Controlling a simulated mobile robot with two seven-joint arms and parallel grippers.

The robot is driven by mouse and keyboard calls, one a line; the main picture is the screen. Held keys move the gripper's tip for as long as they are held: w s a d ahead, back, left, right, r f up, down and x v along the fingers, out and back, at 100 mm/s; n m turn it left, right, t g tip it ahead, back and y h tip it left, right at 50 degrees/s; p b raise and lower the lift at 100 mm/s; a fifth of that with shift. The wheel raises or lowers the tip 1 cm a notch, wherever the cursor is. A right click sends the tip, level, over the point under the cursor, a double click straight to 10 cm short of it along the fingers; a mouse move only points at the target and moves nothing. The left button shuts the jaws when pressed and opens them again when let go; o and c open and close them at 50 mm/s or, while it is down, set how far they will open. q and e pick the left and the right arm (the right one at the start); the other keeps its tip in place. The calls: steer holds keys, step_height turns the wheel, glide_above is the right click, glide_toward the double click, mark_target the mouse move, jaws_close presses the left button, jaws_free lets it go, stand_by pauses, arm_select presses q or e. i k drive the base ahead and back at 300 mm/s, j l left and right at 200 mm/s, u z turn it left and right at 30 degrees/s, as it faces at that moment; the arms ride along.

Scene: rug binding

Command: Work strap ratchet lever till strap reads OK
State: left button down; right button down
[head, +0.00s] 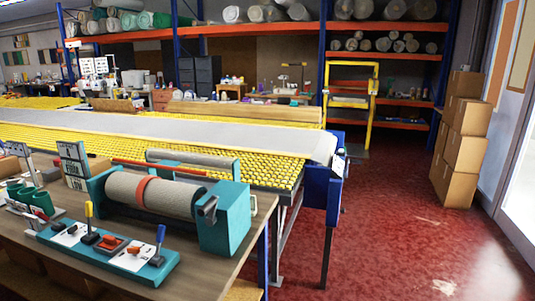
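A beige roll (168,196) lies in a teal cradle on the wooden bench at the lower left. An orange-red strap (144,191) goes around the roll. A dark grey lever-like part (207,209) sits at the right end of the roll, beside the teal end block (226,215); I cannot tell whether it is the ratchet lever. In front is a teal panel (117,262) with a yellow-topped handle (89,220), a blue-topped handle (159,240) and orange-red parts. No strap reading is legible. Neither of my grippers is in view.
A small upright sign board (75,165) stands left of the roll, with teal cups (38,201) nearby. Behind is a long table with yellow rollers (240,168) and a grey sheet. Cardboard boxes (465,150) are stacked at right. The red floor (400,230) between is clear.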

mark_target(89, 205)
steer(key=j+u, duration=0.45)
steer(key=j, duration=0.25)
steer(key=i+j+u, duration=0.15)
steer(key=j+u, duration=0.3)
steer(key=j, duration=0.2)
steer(key=i+l+u, duration=0.1)
steer(key=u, duration=0.2)
steer(key=i+l+u, duration=0.25)
steer(key=k+j, duration=0.1)
